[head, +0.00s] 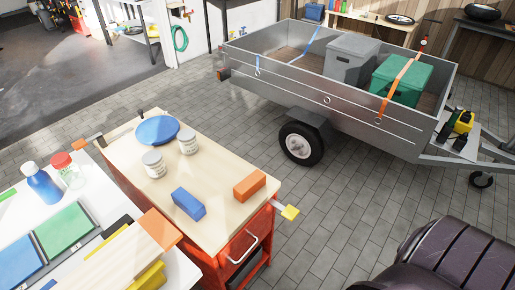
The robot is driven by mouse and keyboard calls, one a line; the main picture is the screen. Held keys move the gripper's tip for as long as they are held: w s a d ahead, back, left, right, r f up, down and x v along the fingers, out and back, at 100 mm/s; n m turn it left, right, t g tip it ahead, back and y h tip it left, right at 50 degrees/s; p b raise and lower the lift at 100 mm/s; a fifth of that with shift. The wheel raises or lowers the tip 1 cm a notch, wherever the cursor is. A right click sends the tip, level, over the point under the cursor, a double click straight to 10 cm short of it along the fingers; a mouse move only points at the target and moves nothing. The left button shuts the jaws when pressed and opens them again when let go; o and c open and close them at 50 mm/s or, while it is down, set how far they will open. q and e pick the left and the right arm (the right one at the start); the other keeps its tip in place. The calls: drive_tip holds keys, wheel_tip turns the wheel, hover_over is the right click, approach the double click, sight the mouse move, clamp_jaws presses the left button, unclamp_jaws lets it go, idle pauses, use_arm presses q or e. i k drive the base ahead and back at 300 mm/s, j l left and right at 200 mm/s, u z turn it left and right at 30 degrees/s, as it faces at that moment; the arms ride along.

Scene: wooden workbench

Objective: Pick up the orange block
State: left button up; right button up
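The orange block (249,185) lies on the light wooden top of a red workbench cart (222,222), near its right edge. A blue block (188,203) lies to its left and nearer to me, apart from it. Nothing touches or covers the orange block. Neither of my grippers shows in the head view.
Two white cans (154,165) and a blue round dish (158,130) stand farther back on the cart top. A white table (178,271) with bottles, books and boards adjoins at left. A yellow-ended tool (290,212) juts out at right. A metal trailer (300,85) stands beyond.

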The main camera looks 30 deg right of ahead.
sight(243, 191)
drive_tip(key=z, duration=0.9)
